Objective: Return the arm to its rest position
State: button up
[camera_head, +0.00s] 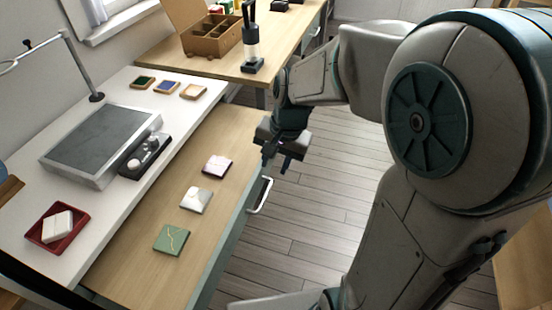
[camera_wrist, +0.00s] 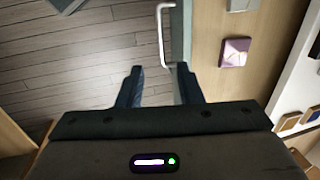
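My gripper (camera_head: 280,157) is at the end of my bent grey and teal arm, beside the right edge of the wooden worktop (camera_head: 232,140). In the wrist view my gripper (camera_wrist: 160,88) points down with its two dark fingers apart and nothing between them but floor and the cabinet's edge. It holds nothing and appears clear of the worktop.
A pink tile (camera_head: 217,165), a pale tile (camera_head: 196,200) and a green tile with a gold seam (camera_head: 172,239) lie on the worktop. A white drawer handle (camera_head: 260,196) sticks out below the gripper. The plank floor (camera_head: 330,190) to the right is open.

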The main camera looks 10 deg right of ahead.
jog(key=s+d+r+n+t+h+p, duration=0.1)
jog(key=s+d+r+n+p, duration=0.4)
jog(key=s+r, duration=0.6)
jog(key=d+r+h+p, duration=0.1)
jog(key=d+p, duration=0.1)
jog(key=p, duration=0.1)
jog(key=shift+s+r+t, duration=0.3)
jog(key=shift+s+t, duration=0.1)
